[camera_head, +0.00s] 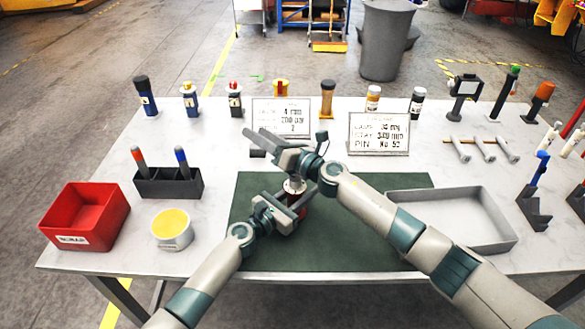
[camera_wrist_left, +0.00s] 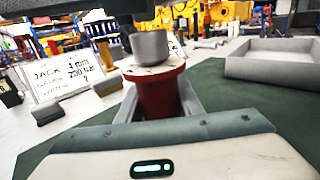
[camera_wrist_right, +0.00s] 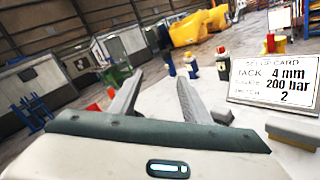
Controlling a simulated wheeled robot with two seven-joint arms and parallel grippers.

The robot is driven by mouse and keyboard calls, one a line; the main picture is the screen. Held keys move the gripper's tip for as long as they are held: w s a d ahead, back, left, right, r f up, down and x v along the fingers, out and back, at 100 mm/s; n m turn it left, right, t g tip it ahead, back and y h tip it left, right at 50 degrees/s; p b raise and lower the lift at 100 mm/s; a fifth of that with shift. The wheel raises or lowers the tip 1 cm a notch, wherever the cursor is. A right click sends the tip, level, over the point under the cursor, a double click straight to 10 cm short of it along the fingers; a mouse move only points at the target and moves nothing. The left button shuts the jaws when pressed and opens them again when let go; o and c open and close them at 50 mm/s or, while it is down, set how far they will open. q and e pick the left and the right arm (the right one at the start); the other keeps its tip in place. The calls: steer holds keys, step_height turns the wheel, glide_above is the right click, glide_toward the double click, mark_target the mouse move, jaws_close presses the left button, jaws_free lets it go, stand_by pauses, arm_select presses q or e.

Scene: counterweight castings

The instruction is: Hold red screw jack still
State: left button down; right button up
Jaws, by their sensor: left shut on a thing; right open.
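The red screw jack (camera_head: 301,204) stands upright on the dark green mat (camera_head: 340,255), with a silver cap on top. In the left wrist view its red body (camera_wrist_left: 158,98) sits between the fingers, under a wide flange. My left gripper (camera_head: 298,207) is shut on the jack's red body; its fingers (camera_wrist_left: 157,108) flank it. My right gripper (camera_head: 262,142) is above and left of the jack's top in the head view. In the right wrist view its fingers (camera_wrist_right: 160,84) are spread with nothing between them. The right arm partly hides the area around the jack.
Two printed cards (camera_head: 378,133) stand behind the mat. A red bin (camera_head: 85,215), black holder (camera_head: 168,185) and yellow-topped cup (camera_head: 172,229) are at left. A grey tray (camera_head: 478,243) is at right. Several bottles and tools line the back. The mat's front is clear.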

steer(key=s+a+r+m+t+h, duration=0.1)
steer(key=s+a+r+m+t, duration=0.1)
steer(key=s+r+m+t, duration=0.15)
steer(key=n+t+h, duration=0.2)
steer(key=h, duration=0.8)
glide_toward(295, 182)
steer(key=d+x, duration=0.1)
steer(key=x, duration=0.2)
steer(key=shift+w+a+f+m, duration=0.15)
steer(key=shift+w+a+m, duration=0.1)
steer(key=shift+a, duration=0.1)
steer(key=x, duration=1.2)
steer(key=c, duration=1.1)
